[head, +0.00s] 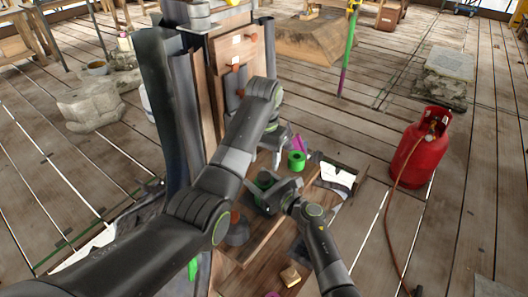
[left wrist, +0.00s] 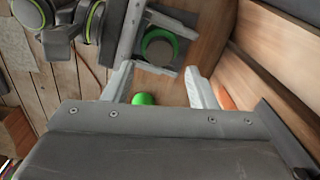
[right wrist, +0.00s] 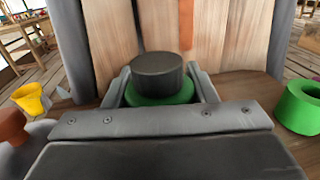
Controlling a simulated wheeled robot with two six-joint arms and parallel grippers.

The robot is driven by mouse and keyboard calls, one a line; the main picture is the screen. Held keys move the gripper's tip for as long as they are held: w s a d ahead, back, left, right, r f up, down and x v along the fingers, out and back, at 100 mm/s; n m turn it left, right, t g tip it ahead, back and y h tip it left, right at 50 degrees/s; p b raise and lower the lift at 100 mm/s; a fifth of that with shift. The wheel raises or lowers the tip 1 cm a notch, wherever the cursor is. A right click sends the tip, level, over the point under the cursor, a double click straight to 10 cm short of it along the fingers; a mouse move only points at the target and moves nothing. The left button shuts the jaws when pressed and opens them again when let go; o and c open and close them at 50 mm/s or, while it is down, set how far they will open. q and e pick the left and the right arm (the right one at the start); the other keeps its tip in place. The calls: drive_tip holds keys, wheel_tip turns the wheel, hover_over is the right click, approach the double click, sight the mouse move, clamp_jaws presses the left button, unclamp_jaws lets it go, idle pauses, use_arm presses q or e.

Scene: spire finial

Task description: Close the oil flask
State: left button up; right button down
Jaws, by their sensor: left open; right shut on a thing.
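A dark grey cylinder (right wrist: 158,74) stands upright on a green round part (right wrist: 160,97) between my right gripper's fingers (right wrist: 160,68). I take these to be the oil flask; whether the dark top is a cap or the body I cannot tell. In the head view, my right gripper (head: 272,191) is shut on the green part (head: 264,179) above the bench. My left gripper (left wrist: 160,68) is open and empty, pointing down; the held green ring shows ahead of its fingertips. A separate green ring (head: 296,160) with a hole stands on the bench, also in the right wrist view (right wrist: 302,106).
A wooden panel (head: 238,50) stands behind the bench (head: 262,242). A white-topped dark item (head: 337,176) lies at right, and a yellowish block (head: 290,276) at the front. A yellow cup (right wrist: 31,99) shows in the right wrist view. A red gas cylinder (head: 420,150) stands on the floor.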

sight(264, 175)
use_arm(q)
wheel_tip(264, 175, up, 2)
drive_tip(key=n, duration=0.7)
drive_tip(key=shift+n, duration=0.3)
drive_tip(key=shift+f, duration=4)
drive_tip(key=shift+c, duration=0.3)
drive_tip(key=c, duration=0.9)
drive_tip(key=o, duration=1.1)
